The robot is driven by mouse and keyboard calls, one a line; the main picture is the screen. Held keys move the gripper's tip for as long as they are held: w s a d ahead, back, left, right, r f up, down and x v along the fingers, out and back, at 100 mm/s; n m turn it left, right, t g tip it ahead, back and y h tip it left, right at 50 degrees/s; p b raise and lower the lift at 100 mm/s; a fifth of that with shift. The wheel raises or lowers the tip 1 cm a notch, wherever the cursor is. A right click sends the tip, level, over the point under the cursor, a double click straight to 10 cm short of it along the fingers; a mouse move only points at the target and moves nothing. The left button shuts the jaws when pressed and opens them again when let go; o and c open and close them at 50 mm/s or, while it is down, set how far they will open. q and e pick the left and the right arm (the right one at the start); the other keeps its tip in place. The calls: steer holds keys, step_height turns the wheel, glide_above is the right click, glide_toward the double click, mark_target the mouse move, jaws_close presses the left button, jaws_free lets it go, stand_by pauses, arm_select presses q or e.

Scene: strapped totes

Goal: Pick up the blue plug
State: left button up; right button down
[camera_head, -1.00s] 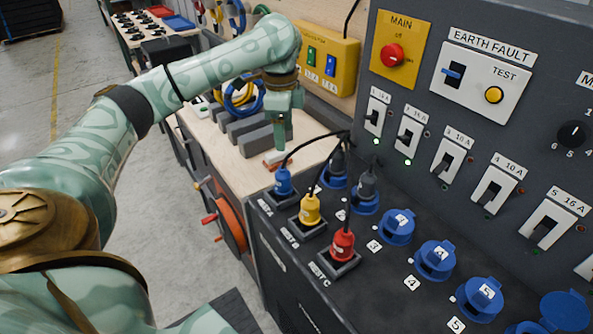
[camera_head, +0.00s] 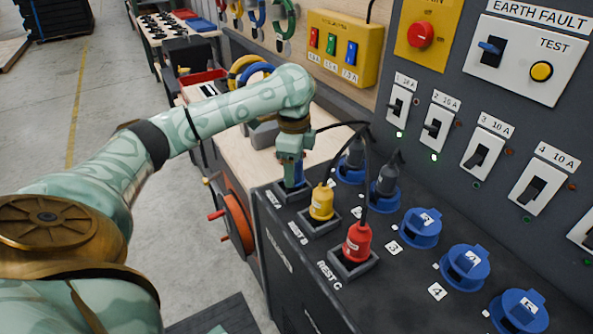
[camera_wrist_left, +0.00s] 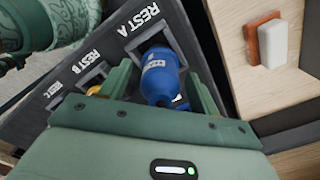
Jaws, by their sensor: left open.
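The blue plug stands in the holder marked REST A (camera_head: 285,193) and is mostly hidden behind my left gripper (camera_head: 292,172) in the head view. In the left wrist view the blue plug (camera_wrist_left: 158,76) lies between the two green fingers of my open left gripper (camera_wrist_left: 160,85). A finger is on each side of it, and I cannot tell whether they touch it. The yellow plug (camera_head: 321,203) stands in REST B and the red plug (camera_head: 357,243) in REST C. My right gripper is not in view.
Dark plugs with cables (camera_head: 385,178) sit in blue sockets behind the rests. Lidded blue sockets (camera_head: 421,226) continue to the right. The switch panel (camera_head: 480,130) rises behind. A wooden bench (camera_head: 225,145) lies beyond the rests. Black cables arch close to my left gripper.

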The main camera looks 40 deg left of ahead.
arm_select(q)
step_height(320, 180, down, 2)
steer(key=shift+w+f, duration=0.1)
steer(key=shift+r, duration=0.25)
steer(key=shift+c, duration=0.5)
steer(key=c, duration=1)
steer(key=shift+r, duration=0.1)
steer(key=shift+c, duration=0.2)
